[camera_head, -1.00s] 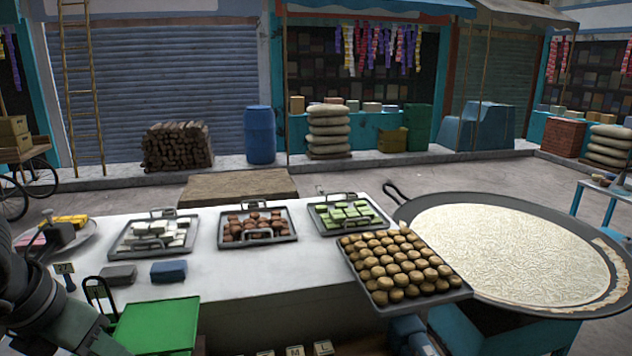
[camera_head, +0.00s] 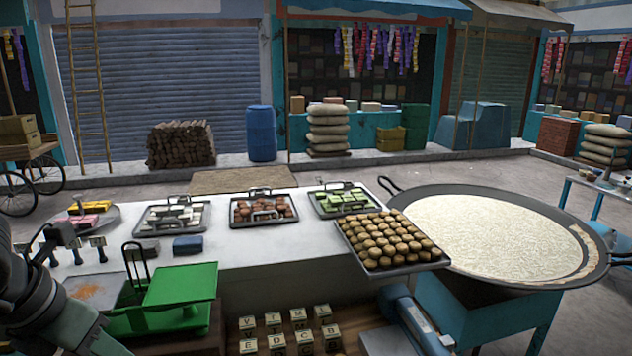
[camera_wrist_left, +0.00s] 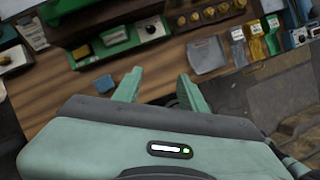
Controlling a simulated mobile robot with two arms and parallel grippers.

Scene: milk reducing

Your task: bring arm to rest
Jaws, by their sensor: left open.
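My left arm (camera_head: 50,305) shows at the lower left edge of the head view, beside the green scale. Its gripper tips are not visible there. In the left wrist view my left gripper (camera_wrist_left: 158,90) is open, with two green fingers apart and nothing between them. It is above a brown wooden surface (camera_wrist_left: 150,60). A small blue block (camera_wrist_left: 104,84) lies on that surface, left of the fingers. My right gripper is in neither view.
A green scale (camera_head: 180,285) stands close to my left arm. A white counter (camera_head: 250,255) carries trays of sweets, including a tray of round brown ones (camera_head: 390,240). A large pan of milk (camera_head: 500,235) is at right. Lettered blocks (camera_head: 275,345) sit low in front.

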